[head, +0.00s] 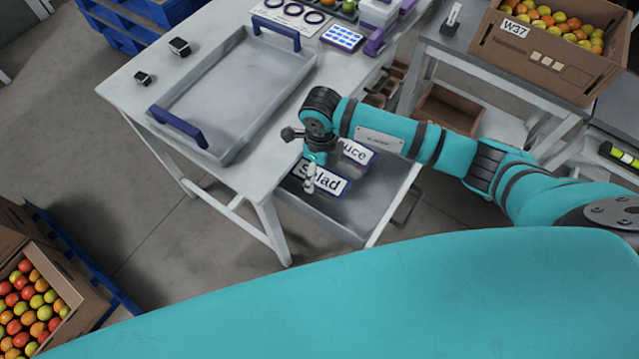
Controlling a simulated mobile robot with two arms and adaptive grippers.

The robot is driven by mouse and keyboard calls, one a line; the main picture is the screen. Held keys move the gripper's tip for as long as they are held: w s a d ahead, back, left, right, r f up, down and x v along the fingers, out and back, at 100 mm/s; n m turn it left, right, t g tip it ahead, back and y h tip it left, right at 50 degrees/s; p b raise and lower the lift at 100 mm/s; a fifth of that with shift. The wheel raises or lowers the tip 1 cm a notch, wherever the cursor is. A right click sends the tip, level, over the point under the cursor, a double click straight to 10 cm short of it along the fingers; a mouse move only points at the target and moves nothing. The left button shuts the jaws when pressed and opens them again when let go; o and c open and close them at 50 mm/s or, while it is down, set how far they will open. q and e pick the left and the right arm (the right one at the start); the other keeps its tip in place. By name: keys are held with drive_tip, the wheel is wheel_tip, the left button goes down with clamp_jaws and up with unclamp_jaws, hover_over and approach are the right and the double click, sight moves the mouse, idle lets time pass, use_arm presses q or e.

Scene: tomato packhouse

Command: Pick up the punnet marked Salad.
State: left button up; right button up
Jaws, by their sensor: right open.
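The punnet marked Salad (330,186) sits in the open grey drawer (352,237) under the white table, its white label facing up toward me. A second punnet (356,151) lies just behind it; only "uce" of its label shows, the rest hidden by my right arm. My right gripper (310,186) points down over the left part of the Salad label and covers some of it. It is open, with nothing seen between its fingers. Whether it touches the punnet I cannot tell. My left gripper is not in view.
A grey tray (228,95) with blue handles stands on the white table (122,85), left of my right arm. The drawer's handle (408,206) sticks out at right. A box marked W37 (530,58) holds tomatoes on the right bench. Another tomato box (88,294) stands lower left.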

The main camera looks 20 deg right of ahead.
sight(320, 177)
wheel_tip(320, 177, down, 5)
drive_tip(key=b, duration=0.3)
drive_tip(key=shift+a, duration=0.15)
drive_tip(key=shift+r, duration=0.1)
drive_tip(key=c, duration=1.3)
